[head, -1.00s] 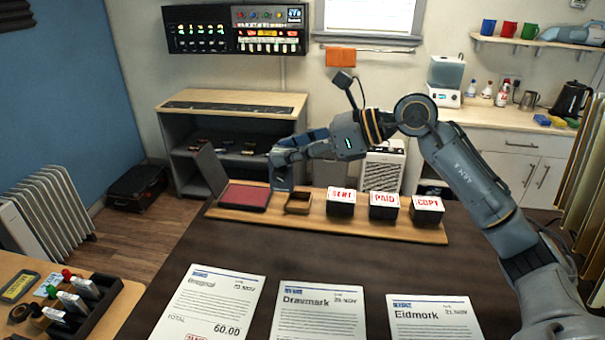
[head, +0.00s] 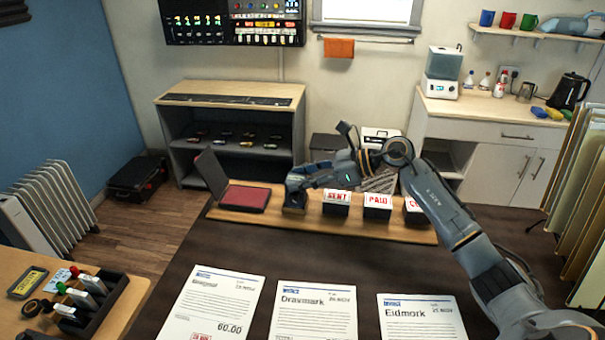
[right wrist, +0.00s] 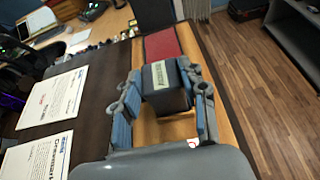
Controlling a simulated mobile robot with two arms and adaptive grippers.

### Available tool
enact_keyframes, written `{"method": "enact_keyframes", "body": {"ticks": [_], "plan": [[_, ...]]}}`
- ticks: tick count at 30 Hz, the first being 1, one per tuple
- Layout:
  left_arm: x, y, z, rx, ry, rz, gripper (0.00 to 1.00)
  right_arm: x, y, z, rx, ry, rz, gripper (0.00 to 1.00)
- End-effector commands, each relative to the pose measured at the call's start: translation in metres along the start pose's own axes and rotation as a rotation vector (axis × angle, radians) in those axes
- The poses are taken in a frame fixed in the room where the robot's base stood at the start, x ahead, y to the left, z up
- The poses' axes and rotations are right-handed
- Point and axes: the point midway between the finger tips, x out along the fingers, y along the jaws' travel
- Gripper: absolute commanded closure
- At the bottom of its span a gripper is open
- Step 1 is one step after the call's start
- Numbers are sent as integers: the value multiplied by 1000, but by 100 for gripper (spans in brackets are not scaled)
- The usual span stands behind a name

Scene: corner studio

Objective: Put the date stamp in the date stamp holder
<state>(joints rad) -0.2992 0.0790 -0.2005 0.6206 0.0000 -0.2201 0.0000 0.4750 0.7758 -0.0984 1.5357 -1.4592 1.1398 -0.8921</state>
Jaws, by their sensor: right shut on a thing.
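My right gripper (head: 296,187) is shut on the date stamp, a dark block with a pale label, which shows between the fingers in the right wrist view (right wrist: 160,76). In the head view the gripper is at the small wooden date stamp holder's place on the wooden board, between the red ink pad and the SENT stamp. The gripper and stamp hide most of the holder there. In the right wrist view a wooden frame, likely the holder (right wrist: 166,130), shows by the stamp's lower end. I cannot tell whether the stamp is inside it. My left gripper is out of view.
The red ink pad (head: 244,197) with its open lid is left of the gripper. The SENT stamp (head: 337,200) and PAID stamp (head: 377,203) stand close on the right. Printed papers (head: 313,310) lie at the desk's front; the strip between is clear.

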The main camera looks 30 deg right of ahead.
Motion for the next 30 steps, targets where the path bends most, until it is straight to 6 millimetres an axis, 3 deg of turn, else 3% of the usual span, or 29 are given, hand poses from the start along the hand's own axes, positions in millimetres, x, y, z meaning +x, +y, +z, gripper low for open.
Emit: {"method": "enact_keyframes", "body": {"ticks": [7, 8, 11, 23, 26, 30], "plan": [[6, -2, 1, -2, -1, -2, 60, 2, 0, -4, -1, 0, -1, 94], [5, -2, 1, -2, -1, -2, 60, 1, 0, -3, 0, 1, -1, 53], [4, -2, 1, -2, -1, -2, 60, 1, 0, -3, 0, 1, 0, 35], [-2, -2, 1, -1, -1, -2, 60, -1, 0, 2, 1, 0, 0, 35], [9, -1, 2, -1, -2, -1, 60, -12, -1, -4, 0, 4, -3, 35], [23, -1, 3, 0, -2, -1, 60, -42, -1, -6, -1, 5, -5, 35]]}}
